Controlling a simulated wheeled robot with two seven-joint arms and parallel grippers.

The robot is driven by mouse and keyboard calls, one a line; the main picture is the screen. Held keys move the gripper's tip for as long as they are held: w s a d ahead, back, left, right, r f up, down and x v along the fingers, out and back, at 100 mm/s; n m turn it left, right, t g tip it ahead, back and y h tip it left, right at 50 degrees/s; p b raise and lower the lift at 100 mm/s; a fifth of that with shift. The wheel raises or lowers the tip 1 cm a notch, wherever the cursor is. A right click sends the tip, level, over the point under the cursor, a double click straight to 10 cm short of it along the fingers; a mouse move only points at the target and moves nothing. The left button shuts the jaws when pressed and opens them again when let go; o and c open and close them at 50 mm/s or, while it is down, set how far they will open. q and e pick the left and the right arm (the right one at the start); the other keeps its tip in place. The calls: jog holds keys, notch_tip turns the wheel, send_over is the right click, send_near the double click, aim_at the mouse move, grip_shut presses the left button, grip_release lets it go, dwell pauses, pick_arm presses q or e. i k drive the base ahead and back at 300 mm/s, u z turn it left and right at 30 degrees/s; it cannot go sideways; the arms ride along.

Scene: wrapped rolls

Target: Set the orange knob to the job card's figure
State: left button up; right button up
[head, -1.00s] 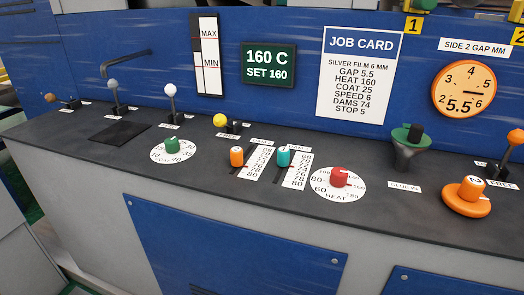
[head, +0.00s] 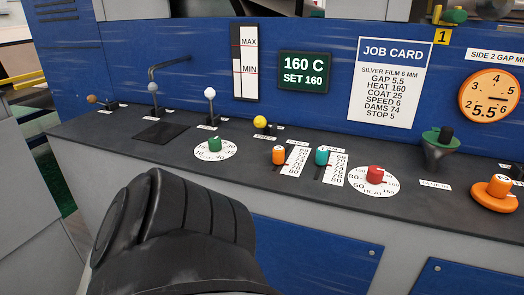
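The orange knob (head: 495,190) stands on a round orange base at the right end of the dark counter. The job card (head: 391,82) on the blue wall lists gap 5.5, heat 160, coat 25, speed 6, dams 74 and stop 5. The orange round gauge (head: 489,96), under a "side 2 gap mm" label cut by the picture edge, reads 5.5. A black link of my own arm fills the lower left foreground. Neither gripper's fingers show, and nothing touches the orange knob.
Left of the knob stand a green-topped grey funnel-like fitting (head: 439,148), a red heat knob (head: 375,175), a teal slider (head: 322,156), a smaller orange slider (head: 278,155) and a green dial (head: 215,145). Several ball-topped levers line the counter's back. The counter's front strip is clear.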

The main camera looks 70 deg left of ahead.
aim_at(277, 152)
jog(key=z, duration=0.05)
jog(key=k, duration=0.4)
jog(key=u, duration=1.25)
